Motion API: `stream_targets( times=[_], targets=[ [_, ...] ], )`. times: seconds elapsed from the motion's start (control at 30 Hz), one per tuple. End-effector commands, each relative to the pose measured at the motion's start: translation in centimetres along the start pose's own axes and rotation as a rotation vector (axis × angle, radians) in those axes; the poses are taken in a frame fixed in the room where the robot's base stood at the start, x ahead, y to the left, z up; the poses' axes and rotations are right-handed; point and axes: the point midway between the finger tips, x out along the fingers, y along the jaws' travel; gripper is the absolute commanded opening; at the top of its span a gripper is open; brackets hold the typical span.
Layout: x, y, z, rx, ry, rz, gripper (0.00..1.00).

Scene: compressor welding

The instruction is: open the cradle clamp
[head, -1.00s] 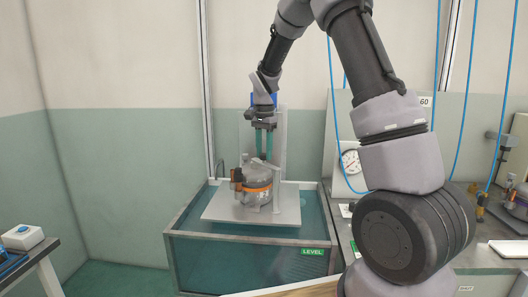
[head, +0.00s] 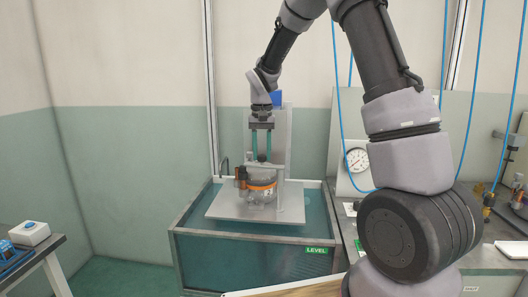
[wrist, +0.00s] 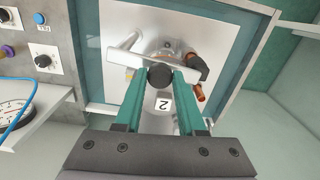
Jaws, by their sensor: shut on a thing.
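The compressor (head: 259,192), a grey rounded body with an orange band, sits on a pale plate (head: 226,209) over the water tank. The cradle clamp has a grey post (head: 280,196) beside it and a bar (head: 270,167) across its top. In the wrist view, the bar (wrist: 122,57) carries a dark round knob (wrist: 160,76). My gripper (head: 262,157) reaches down from above with green fingers, also seen in the wrist view (wrist: 160,84). It is shut on the knob. The fingers and knob hide part of the compressor in the wrist view.
The tank (head: 250,261) has a raised rim and a green LEVEL label (head: 316,250). A tall grey column (head: 279,130) stands behind the clamp. A gauge panel (head: 357,160) and bench stand to the right. Another table (head: 35,250) is at the left.

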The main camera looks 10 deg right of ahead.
Motion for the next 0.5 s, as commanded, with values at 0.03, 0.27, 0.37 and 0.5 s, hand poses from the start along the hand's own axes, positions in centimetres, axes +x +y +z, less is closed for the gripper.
stream_targets(
  times=[0.03,0.27,0.37,0.5],
  targets=[
    [-0.1,-0.1,0.2,-0.043,0.003,-0.001,0.0],
    [-0.2,-0.1,1.6,-0.262,0.004,-0.002,0.0],
    [-0.1,-0.1,2.2,-0.357,0.003,-0.001,0.0],
    [-0.1,0.2,3.0,-0.487,0.003,-0.001,0.0]
  ],
)
